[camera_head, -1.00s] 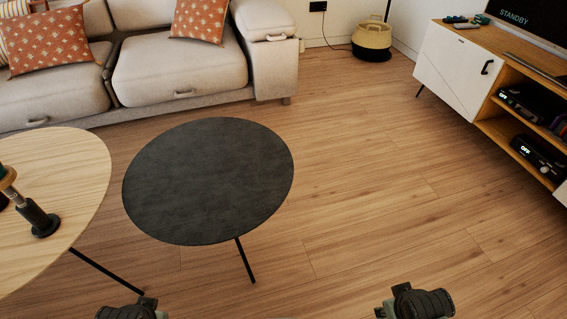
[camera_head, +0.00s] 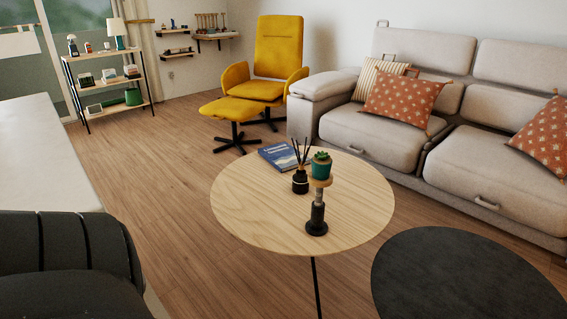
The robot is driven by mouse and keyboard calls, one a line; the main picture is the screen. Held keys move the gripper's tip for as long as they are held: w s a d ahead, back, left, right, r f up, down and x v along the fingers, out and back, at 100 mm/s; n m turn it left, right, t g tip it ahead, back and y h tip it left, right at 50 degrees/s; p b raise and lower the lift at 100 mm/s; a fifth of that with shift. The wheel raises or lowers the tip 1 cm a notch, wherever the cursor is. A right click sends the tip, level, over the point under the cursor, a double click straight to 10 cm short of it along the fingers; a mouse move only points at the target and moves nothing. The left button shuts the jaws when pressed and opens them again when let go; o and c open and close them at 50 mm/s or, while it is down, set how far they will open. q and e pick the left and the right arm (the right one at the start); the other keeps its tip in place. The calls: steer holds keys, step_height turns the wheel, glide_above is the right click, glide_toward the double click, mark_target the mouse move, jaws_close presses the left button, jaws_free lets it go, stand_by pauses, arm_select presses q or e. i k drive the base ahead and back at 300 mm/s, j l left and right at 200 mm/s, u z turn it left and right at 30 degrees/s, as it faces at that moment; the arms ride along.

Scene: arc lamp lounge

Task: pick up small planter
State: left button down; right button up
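The small planter (camera_head: 321,170) is a teal pot with a green succulent. It stands upright on the pale wooden disc on top of a dark stand (camera_head: 317,215). The stand is on the round light-wood table (camera_head: 260,225), right of the table's middle. Neither of my grippers shows in the head view now.
A black reed diffuser (camera_head: 300,181) stands close to the left of the stand, its sticks near the planter. A blue book (camera_head: 284,157) lies behind. A lower dark round table (camera_head: 460,280) is at right, before the sofa (camera_head: 375,135). A dark ribbed shape (camera_head: 65,260) fills the lower left. Floor left of the wooden table is clear.

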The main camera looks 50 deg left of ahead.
mark_target(321, 162)
steer(key=u, duration=1.25)
